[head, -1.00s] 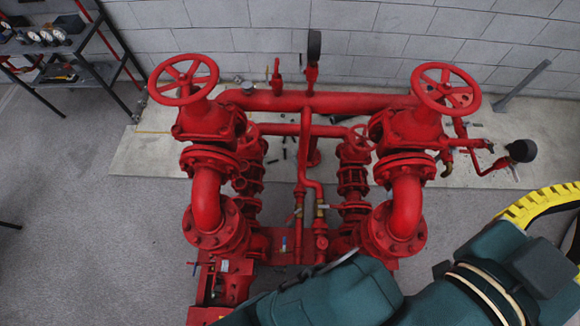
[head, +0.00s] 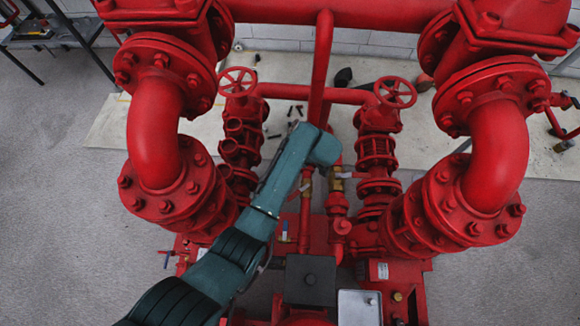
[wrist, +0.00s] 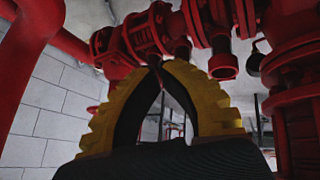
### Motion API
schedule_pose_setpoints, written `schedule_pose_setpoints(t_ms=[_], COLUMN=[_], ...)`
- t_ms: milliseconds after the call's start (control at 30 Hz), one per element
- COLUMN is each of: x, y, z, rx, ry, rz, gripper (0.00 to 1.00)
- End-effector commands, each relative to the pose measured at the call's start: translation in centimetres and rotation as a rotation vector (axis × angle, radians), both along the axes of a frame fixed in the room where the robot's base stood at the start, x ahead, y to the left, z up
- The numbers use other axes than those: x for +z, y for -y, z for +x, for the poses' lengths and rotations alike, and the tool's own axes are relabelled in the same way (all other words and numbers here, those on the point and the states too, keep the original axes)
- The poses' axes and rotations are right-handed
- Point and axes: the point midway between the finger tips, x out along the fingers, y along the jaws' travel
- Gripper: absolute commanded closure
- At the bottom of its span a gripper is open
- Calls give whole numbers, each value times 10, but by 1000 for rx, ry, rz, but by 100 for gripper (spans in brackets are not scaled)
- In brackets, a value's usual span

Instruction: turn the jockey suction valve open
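I cannot tell which fitting is the jockey suction valve. In the head view, a small brass valve (head: 337,184) with a thin lever sits on the thin red pipework in the middle, just right of my arm's end. A blue-handled valve (head: 286,237) sits lower on that pipework. Two small red handwheels, left (head: 238,81) and right (head: 396,92), top the inner valve columns. My gripper is hidden in the head view. In the wrist view my gripper (wrist: 160,66) has its yellow fingertips brought together below red flanged piping. No object shows clearly between them.
Large red elbows, left (head: 153,125) and right (head: 502,160), flank the work space. A thick red header pipe (head: 370,14) crosses above. A dark box (head: 310,280) and a pale box (head: 359,308) stand in front. Open grey floor (head: 60,180) lies left.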

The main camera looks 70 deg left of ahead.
Motion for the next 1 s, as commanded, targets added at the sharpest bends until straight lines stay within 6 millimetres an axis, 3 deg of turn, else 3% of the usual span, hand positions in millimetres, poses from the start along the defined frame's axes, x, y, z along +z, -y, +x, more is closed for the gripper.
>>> schedule_pose_setpoints(t_ms=[33, 200, 233, 500, 633, 800, 1000], x=[-38, -103, -99, -135, -142, -146, -184], y=[-4, -9, -7, 12, 20, 20, 9], z=[-21, -82, -71, -28, -13, -8, -13], rx=[77, 307, 242, -237, -425, -485, -481], ry=[-26, -103, -93, -89, -86, -87, -87], rz=[-13, -28, -53, -249, -293, -302, -303], gripper=[100, 100, 100, 100, 100, 100, 100])
